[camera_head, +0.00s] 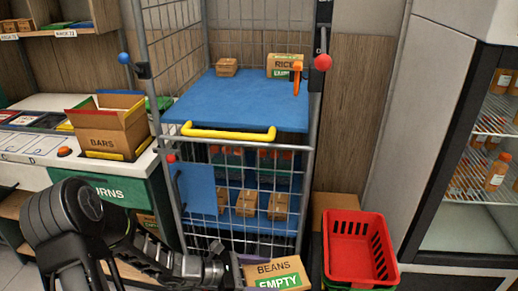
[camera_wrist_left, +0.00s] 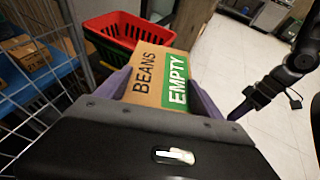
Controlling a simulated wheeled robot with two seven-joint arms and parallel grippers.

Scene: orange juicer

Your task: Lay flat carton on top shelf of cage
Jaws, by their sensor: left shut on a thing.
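A brown carton marked BEANS, with a green EMPTY label (camera_head: 275,272), is at the bottom of the head view, low in front of the cage. My left gripper (camera_wrist_left: 160,95) is shut on this carton, with a purple finger at each side. The wire cage (camera_head: 312,185) stands behind it. Its blue top shelf (camera_head: 235,100) is well above the carton and mostly bare. My right gripper (camera_wrist_left: 250,100) shows only in the left wrist view, at the right and apart from the carton; its jaw opening cannot be made out.
A small box (camera_head: 227,67), a RICE carton (camera_head: 284,62) and an orange object (camera_head: 297,80) are on the shelf's back part. A yellow bar (camera_head: 230,133) crosses its front. A red basket (camera_head: 358,250) stands right of the cage; a BARS box (camera_head: 108,135) is on the left counter.

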